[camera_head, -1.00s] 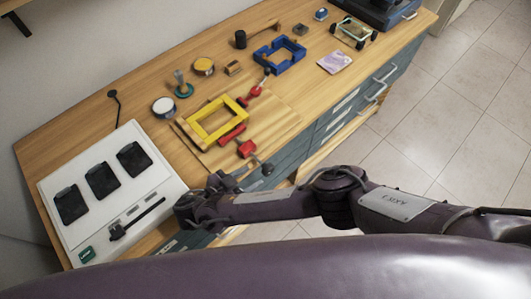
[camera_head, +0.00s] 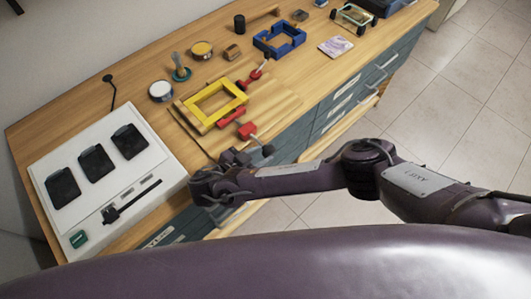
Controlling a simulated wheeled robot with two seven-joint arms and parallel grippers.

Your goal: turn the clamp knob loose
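A red clamp (camera_head: 247,130) sits at the bench's front edge, by a yellow frame (camera_head: 236,90) on a wooden board. My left gripper is not in view.
A white panel with black pads (camera_head: 165,178) lies left of my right gripper. Drawer handles (camera_head: 376,78) stick out of the bench front. The floor at right is clear.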

